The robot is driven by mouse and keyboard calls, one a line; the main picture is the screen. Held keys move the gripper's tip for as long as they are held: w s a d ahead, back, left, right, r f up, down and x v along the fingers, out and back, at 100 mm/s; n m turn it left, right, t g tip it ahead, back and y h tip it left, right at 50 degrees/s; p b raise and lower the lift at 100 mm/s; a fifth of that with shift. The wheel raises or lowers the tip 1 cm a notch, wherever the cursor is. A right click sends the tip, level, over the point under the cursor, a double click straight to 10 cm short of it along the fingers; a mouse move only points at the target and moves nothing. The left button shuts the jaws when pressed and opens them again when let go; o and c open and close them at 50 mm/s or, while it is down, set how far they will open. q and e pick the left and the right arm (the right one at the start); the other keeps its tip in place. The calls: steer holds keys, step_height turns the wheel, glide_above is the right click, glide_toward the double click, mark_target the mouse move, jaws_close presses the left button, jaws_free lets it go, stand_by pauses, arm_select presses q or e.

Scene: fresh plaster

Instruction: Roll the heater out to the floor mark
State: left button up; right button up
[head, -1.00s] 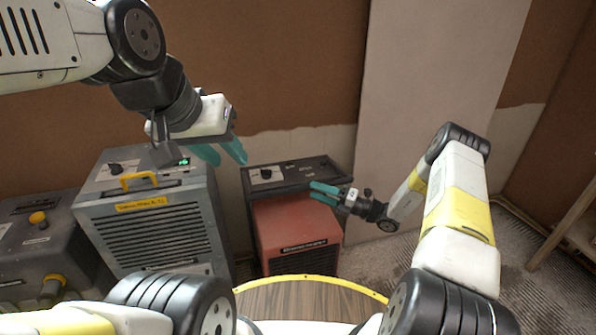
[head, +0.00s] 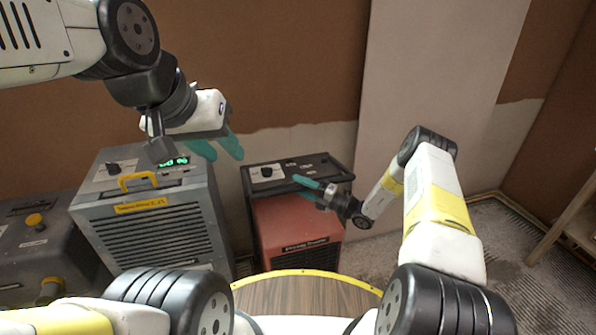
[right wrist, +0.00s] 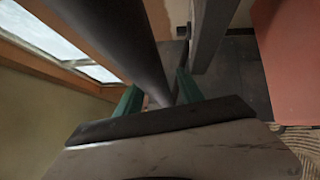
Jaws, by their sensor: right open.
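The heater is the red box (head: 296,235) with a dark top and frame, on the floor against the back wall, in the middle of the head view. My right gripper (head: 306,187) is over its top front right part, fingers open. In the right wrist view, the open teal fingers (right wrist: 158,92) stand either side of a dark bar (right wrist: 120,40), apparently part of the heater's frame; contact cannot be told. The heater's red side (right wrist: 288,60) shows at right there. My left gripper (head: 217,147) is open and empty, raised above the grey machine's back right. I cannot make out a floor mark.
A grey louvred machine (head: 150,235) with a yellow handle and lit green display stands close left of the heater. A darker grey machine (head: 32,245) stands further left. Bare ridged floor (head: 385,255) lies right of the heater. A wooden stand (head: 568,215) is at the far right.

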steer(key=shift+w+a+r, duration=0.1)
steer(key=shift+w+a, duration=0.2)
steer(key=shift+a, duration=0.3)
jaws_close()
stand_by(1.1)
